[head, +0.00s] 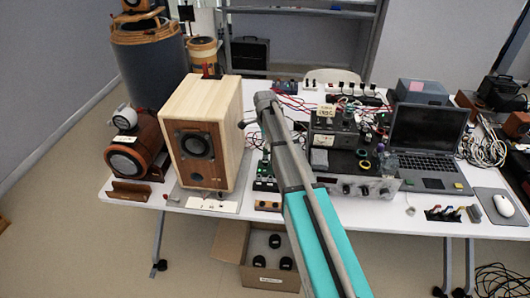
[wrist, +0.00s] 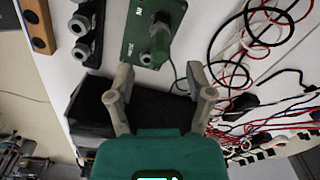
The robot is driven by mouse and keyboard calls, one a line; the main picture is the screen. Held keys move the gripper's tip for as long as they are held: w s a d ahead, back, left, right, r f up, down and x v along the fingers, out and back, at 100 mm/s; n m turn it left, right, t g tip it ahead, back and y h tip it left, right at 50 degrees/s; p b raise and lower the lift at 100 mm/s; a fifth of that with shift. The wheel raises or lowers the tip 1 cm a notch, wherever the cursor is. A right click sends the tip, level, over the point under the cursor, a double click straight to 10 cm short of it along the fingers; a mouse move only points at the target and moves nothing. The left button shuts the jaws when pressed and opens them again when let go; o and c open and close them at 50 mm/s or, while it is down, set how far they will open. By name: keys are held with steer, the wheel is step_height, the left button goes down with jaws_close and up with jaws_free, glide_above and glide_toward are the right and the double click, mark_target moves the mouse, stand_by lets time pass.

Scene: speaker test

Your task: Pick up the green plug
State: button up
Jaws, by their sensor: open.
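In the wrist view a green plug-like piece (wrist: 160,42) stands up from a flat green box (wrist: 140,22), near the top centre. My gripper (wrist: 159,70) is open and empty, with its two fingers spread just below the box in that picture. The plug-like piece lies ahead of the gap between the fingertips, apart from both. A green cable runs from near the box toward the right finger.
A wooden speaker (head: 205,135) stands left of my arm. Stacked instruments (head: 340,150) and an open laptop (head: 425,135) stand to the right. Red, white and black cables (wrist: 255,50) crowd the right of the wrist view.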

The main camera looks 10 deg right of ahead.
mark_target(265, 150)
steer(key=shift+f+b, duration=2.4)
steer(key=shift+f, duration=0.1)
steer(key=shift+c, duration=0.3)
jaws_close()
